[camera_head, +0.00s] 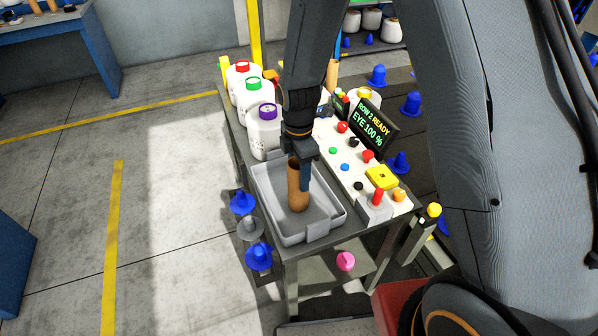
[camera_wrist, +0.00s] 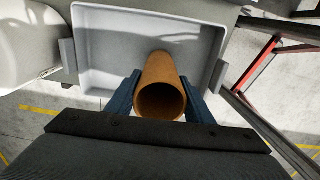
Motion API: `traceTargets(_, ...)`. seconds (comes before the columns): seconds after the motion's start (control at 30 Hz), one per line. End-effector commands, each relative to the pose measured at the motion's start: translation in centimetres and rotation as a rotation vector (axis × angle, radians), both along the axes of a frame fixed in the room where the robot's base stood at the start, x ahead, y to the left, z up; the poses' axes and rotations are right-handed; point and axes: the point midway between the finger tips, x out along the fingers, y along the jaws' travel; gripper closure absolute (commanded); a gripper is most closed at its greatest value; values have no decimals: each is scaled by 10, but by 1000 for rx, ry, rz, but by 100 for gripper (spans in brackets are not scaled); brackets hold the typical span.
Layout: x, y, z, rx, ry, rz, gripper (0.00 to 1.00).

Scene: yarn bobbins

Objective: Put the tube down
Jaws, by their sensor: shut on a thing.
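A brown tube (camera_head: 297,192) stands roughly upright, held in my gripper (camera_head: 304,170) above or in the grey tray (camera_head: 328,229). In the wrist view the tube (camera_wrist: 163,88) shows its open end between the two blue fingers of my gripper (camera_wrist: 162,98). The fingers are shut on its sides. The tube's lower end is over the inside of the tray (camera_wrist: 115,50); I cannot tell whether it touches the tray floor.
White jugs with red, green and purple caps (camera_head: 266,128) stand behind the tray. A white panel with buttons and a screen (camera_head: 364,128) is to its right. Blue cones (camera_head: 259,257) are at the table's left side. A red-framed structure (camera_wrist: 262,65) is right in the wrist view.

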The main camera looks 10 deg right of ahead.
Motion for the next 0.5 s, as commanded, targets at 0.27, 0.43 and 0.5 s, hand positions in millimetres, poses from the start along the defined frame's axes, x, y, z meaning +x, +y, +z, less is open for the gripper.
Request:
traceTargets(0.27, 1, 0, -1, 0, -1, 0, 75)
traceTargets(0.43, 1, 0, -4, 0, -1, 0, 46)
traceTargets(0.5, 1, 0, -4, 0, -1, 0, 34)
